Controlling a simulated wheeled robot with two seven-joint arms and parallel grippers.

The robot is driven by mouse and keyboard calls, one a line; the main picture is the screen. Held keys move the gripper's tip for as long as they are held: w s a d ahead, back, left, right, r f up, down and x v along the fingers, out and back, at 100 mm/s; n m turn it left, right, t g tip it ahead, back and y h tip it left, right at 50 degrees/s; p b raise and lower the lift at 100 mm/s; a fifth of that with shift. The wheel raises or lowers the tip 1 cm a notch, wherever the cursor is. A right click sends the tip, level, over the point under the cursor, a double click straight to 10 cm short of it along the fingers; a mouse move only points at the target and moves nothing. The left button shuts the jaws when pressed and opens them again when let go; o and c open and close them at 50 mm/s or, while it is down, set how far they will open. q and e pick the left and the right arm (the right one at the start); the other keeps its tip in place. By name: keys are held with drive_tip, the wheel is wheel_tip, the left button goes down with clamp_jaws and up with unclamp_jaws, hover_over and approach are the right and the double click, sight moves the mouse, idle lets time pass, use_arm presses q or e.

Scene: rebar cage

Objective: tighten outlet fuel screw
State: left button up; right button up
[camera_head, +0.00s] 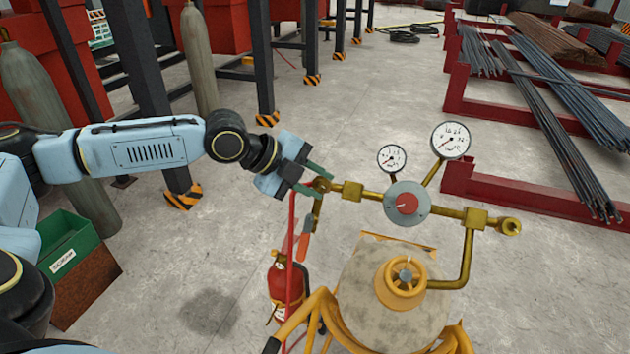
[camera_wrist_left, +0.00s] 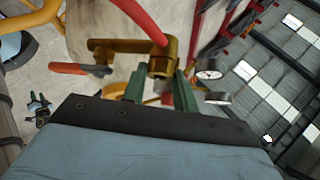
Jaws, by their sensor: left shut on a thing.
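The outlet fuel screw is a brass fitting (camera_head: 320,185) at the left end of the brass pipe (camera_head: 350,190). My left gripper (camera_head: 318,176) is at that end, its green fingers shut around the fitting. In the left wrist view the two green fingers (camera_wrist_left: 158,88) reach to either side of the brass fitting (camera_wrist_left: 162,62). A red hose (camera_head: 291,240) hangs below the gripper. A red regulator knob (camera_head: 406,203) and two round gauges (camera_head: 391,158) sit on the pipe. My right gripper is not in view.
A green bin (camera_head: 68,242) is at the lower left. Rebar racks (camera_head: 540,205) fill the right; the middle floor is clear.

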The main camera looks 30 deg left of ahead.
use_arm(q)
drive_tip(key=o, duration=1)
drive_tip(key=shift+c, duration=0.2)
drive_tip(key=shift+s+a+r, duration=0.3)
drive_tip(key=shift+a+r, duration=0.05)
drive_tip(key=shift+a, duration=0.05)
drive_tip(key=b+v, duration=0.2)
drive_tip(key=v, duration=1)
drive_tip(key=shift+s+d, duration=0.1)
drive_tip(key=shift+s, duration=0.05)
